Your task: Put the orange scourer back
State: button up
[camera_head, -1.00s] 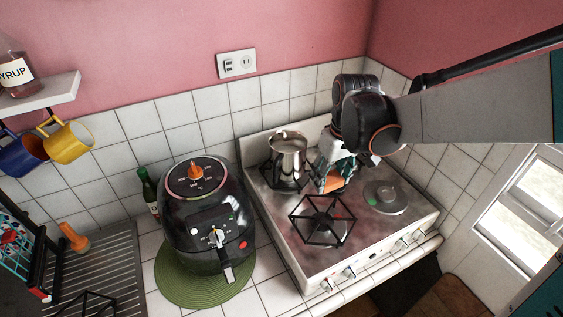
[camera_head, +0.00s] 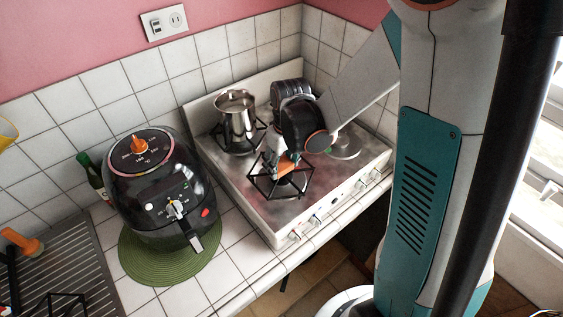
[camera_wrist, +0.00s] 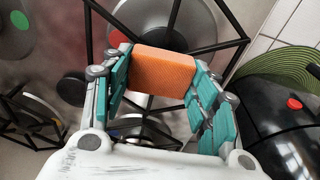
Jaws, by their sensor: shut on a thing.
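The orange scourer (camera_wrist: 164,70) is a small orange block held between the teal finger pads of my gripper (camera_wrist: 162,85) in the wrist view. In the head view the scourer (camera_head: 287,166) shows as an orange patch at the end of my gripper (camera_head: 283,158), above or beside the front burner grate of the stove. My gripper is shut on it. My dark wrist hides part of the gripper in the head view. I cannot tell whether the scourer touches the grate.
The stove (camera_head: 240,191) has black grates (camera_head: 275,184) and a steel pot (camera_head: 237,122) on a back burner. A black air fryer (camera_head: 160,188) stands left on a green mat (camera_head: 133,262). A green bottle (camera_head: 92,172) is behind it. An orange-handled object (camera_head: 22,242) is far left.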

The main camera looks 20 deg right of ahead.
aim_at(285, 168)
jog(key=shift+s, duration=0.1)
jog(key=shift+f+b, duration=0.35)
jog(key=shift+b, duration=0.1)
jog(key=o, duration=0.9)
jog(key=shift+o, duration=0.2)
jog(key=shift+r, duration=0.15)
jog(key=shift+r+p, duration=0.25)
jog(key=shift+p, duration=0.15)
notch_tip(285, 168, up, 12)
jog(key=s+p, duration=0.1)
jog(key=p, duration=0.1)
jog(key=s+r+m+t, duration=0.3)
jog(key=s+r+t, duration=0.2)
jog(key=s, duration=0.8)
jog(key=shift+s+r+m+t, duration=0.3)
jog(key=shift+s+r+t, duration=0.1)
jog(key=shift+r, duration=1.5)
